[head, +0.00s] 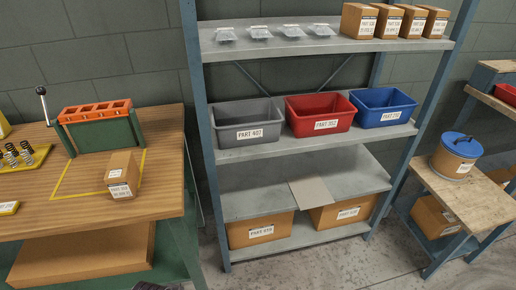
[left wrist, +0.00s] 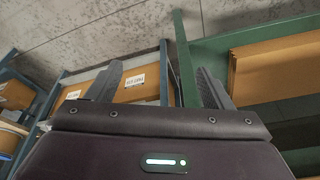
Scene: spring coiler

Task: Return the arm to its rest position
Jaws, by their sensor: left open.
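My left gripper (left wrist: 159,72) shows in the left wrist view with its two dark fingers spread wide apart. Nothing is between the fingers. Behind them the tilted view shows shelf posts, labelled cardboard boxes (left wrist: 140,85) and a green frame (left wrist: 188,60), all apart from the fingers as far as I can tell. My right gripper is in no frame.
The wooden workbench (head: 165,200) stands at left with a small box (head: 123,175) and an orange-topped green fixture (head: 98,125). The metal shelf (head: 250,205) holds grey, red and blue bins. A side table (head: 478,195) is at right. Bare floor (head: 335,265) shows in front.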

